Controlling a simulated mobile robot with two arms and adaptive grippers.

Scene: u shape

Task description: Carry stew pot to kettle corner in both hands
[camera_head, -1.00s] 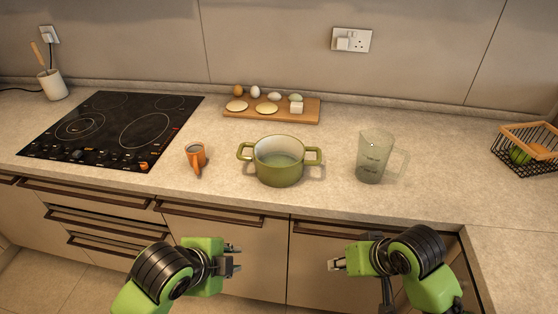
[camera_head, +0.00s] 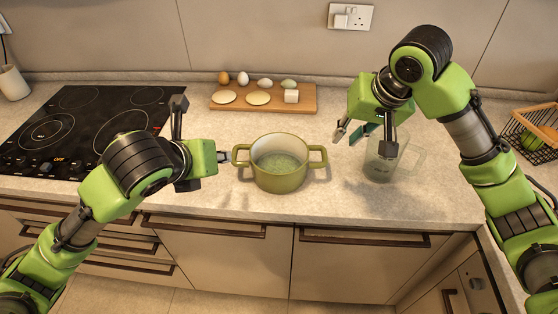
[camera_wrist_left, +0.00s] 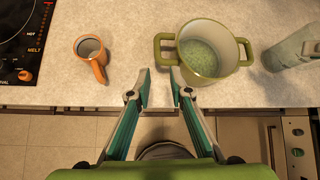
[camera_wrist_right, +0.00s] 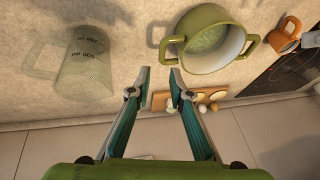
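The green stew pot (camera_head: 280,178) stands upright on the counter, its two side handles pointing left and right. My left gripper (camera_head: 224,157) is open beside the pot's left handle. In the left wrist view its fingertips (camera_wrist_left: 162,80) are spread, with that handle (camera_wrist_left: 164,50) just beyond them and nothing between them. My right gripper (camera_head: 347,132) is open and empty, to the right of the pot's right handle. In the right wrist view its fingertips (camera_wrist_right: 159,76) point towards that handle (camera_wrist_right: 170,46) and stay apart from it. No kettle is in view.
A measuring jug (camera_head: 381,165) stands right of the pot, partly behind my right gripper. A board with eggs (camera_head: 303,108) lies behind, a hob (camera_head: 70,118) at left, a wire basket (camera_head: 519,136) at right.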

